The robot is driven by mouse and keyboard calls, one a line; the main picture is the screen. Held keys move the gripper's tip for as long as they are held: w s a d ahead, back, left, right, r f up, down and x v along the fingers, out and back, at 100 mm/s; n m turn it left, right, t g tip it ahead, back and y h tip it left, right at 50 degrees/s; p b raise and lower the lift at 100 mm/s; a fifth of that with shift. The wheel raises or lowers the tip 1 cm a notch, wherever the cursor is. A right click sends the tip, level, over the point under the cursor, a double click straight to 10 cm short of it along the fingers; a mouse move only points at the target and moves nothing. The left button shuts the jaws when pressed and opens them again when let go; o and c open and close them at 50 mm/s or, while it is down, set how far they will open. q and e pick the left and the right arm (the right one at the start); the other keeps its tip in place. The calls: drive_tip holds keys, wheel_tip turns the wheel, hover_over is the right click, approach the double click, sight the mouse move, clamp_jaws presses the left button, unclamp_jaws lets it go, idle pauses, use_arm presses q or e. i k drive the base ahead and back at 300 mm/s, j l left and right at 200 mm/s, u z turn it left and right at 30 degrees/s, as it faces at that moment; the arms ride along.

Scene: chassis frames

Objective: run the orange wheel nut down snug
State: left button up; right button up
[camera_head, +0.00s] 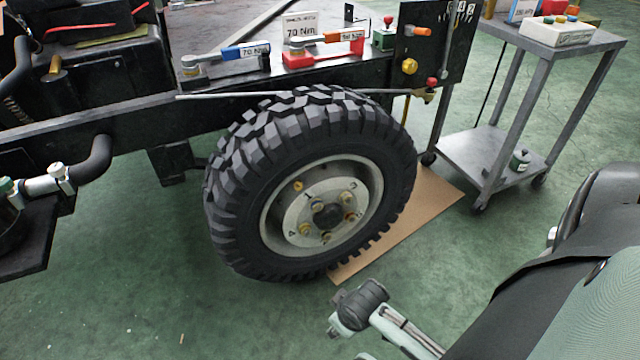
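Several brassy nuts (305,230) sit around the dark hub centre (327,214), among painted numbers. A pale limb with a dark, rounded end (360,305) reaches in from the lower right, apart from the wheel. It may be my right arm; no fingertips are clear. My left gripper is not in view.
The knobbly tyre (238,190) stands beside the black chassis frame (120,112). A brown mat (425,203) lies under its right side. A grey cart (590,45) stands at the upper right. A hose (95,160) juts out at left.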

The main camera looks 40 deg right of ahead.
sight(350, 216)
drive_tip(key=z, duration=1.4)
